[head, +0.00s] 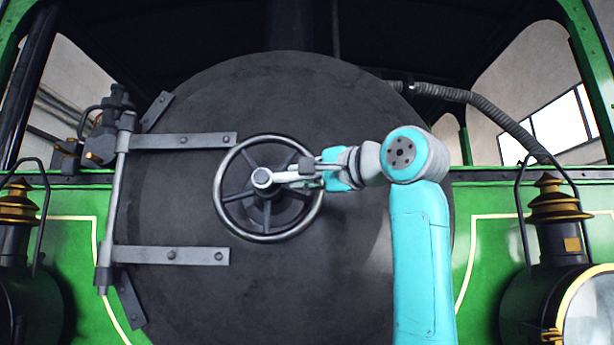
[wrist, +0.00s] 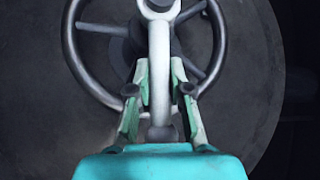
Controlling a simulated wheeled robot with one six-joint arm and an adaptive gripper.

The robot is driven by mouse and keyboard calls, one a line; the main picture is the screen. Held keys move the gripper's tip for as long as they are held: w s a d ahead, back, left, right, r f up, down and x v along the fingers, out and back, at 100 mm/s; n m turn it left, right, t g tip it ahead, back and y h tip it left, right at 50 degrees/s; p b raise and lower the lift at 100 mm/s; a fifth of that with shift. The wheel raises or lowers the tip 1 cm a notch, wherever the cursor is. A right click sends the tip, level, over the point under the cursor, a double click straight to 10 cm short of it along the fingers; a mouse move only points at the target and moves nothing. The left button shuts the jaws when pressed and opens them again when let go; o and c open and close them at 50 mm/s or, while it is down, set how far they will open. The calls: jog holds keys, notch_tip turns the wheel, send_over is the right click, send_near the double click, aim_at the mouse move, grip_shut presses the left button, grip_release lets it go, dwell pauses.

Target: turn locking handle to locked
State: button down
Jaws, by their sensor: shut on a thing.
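The locking handle (head: 284,177) is a pale metal lever at the hub of the dark handwheel (head: 232,205) on the round black smokebox door. It points to the right in the head view, roughly level. In the wrist view the handle (wrist: 159,62) runs from its ring-shaped hub end down between my fingers. My gripper (head: 312,172) is shut on the handle's outer part, in front of the wheel's right side. In the wrist view the green fingers of my gripper (wrist: 160,82) lie on both sides of the handle. The handle's rounded free end shows between them.
Two grey hinge straps (head: 190,141) cross the door's left side to a vertical hinge rod (head: 116,200). Lamps stand at the left (head: 18,215) and right (head: 560,215). A ribbed hose (head: 470,97) runs at upper right. The wheel rim (head: 225,168) surrounds the handle closely.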

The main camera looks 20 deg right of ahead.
jog(key=shift+f+m+t, duration=0.8)
jog(key=shift+f+m, duration=0.15)
jog(key=shift+m, duration=0.05)
jog(key=f+m+t, duration=0.1)
jog(key=m, duration=0.1)
jog(key=f+m+t, duration=0.1)
jog(key=m+t, duration=0.1)
jog(key=shift+w+a+f+h, duration=0.1)
jog(key=shift+w+a+h, duration=0.05)
jog(key=shift+a+h, duration=0.2)
jog(key=shift+w+a+f+m+t+h, duration=0.1)
jog(key=shift+a+f+m+t+h, duration=0.3)
jog(key=shift+m+t+h, duration=0.85)
jog(key=shift+w+a+f+m+t+h, duration=0.15)
jog(key=shift+a+f+m+h, duration=0.5)
jog(key=shift+m, duration=1.25)
jog(key=shift+w+a+f+m+t+h, duration=0.1)
jog(key=shift+f+m+t+h, duration=0.1)
jog(key=shift+m+t+h, duration=0.9)
jog(key=shift+m+g+h, duration=0.3)
jog(key=shift+m+h, duration=0.05)
jog(key=shift+m, duration=0.3)
jog(key=c, duration=1)
grip_release()
jog(key=shift+c, duration=0.2)
jog(key=v, duration=1.2)
